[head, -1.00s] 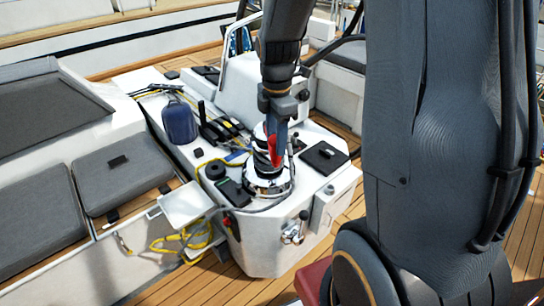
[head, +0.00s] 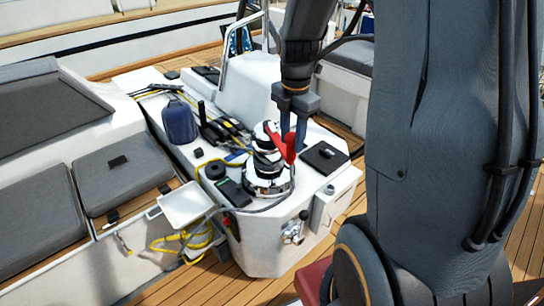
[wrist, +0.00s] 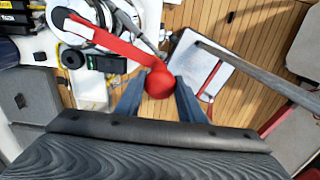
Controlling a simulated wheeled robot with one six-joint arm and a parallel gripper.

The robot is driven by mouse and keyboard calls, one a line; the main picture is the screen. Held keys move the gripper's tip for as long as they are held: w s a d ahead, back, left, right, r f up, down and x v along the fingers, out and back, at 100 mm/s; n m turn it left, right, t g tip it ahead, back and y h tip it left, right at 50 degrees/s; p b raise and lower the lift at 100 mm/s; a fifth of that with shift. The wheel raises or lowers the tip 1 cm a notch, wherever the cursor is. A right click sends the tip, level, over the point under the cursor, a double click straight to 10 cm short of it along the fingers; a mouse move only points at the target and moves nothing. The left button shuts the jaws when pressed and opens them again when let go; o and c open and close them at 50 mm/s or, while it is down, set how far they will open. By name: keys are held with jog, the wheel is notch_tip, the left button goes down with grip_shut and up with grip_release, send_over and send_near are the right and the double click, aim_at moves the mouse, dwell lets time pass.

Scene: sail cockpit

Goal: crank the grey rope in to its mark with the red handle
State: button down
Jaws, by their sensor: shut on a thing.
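The red handle (head: 289,149) sits on top of the silver and black winch (head: 266,172) on the white console and reaches out to the right. My gripper (head: 293,143) is shut on the handle's outer end. In the wrist view the red handle (wrist: 120,46) runs from the winch (wrist: 84,18) to a round red knob (wrist: 160,83) between the two fingers. The grey rope (head: 215,211) runs from the low part of the winch to the left over the console edge. I cannot make out its mark.
A blue bag (head: 180,123), a black handset (head: 212,130), a dark round pot (head: 215,171) and a dark phone-like device (head: 236,193) stand around the winch. A white tray (head: 186,204) juts out at the left above yellow rope (head: 172,243). A black pad (head: 325,157) lies at right.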

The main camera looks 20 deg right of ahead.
jog(key=d+n, duration=0.2)
jog(key=d, duration=0.2)
jog(key=shift+f, duration=0.15)
jog(key=shift+d, duration=0.1)
jog(key=d+n, duration=0.1)
jog(key=d, duration=0.1)
jog(key=w+d+n, duration=0.1)
jog(key=d, duration=0.1)
jog(key=shift+w+n, duration=0.1)
jog(key=shift+n, duration=0.3)
jog(key=shift+a, duration=0.1)
jog(key=shift+s+a+m, duration=0.2)
jog(key=shift+a+m, duration=0.2)
jog(key=shift+a, duration=0.25)
jog(key=shift+s+a+m, duration=0.2)
jog(key=shift+a+m, duration=0.2)
jog(key=shift+a, duration=0.3)
jog(key=shift+s+a+m, duration=0.2)
jog(key=shift+a+m, duration=0.2)
jog(key=shift+a, duration=0.25)
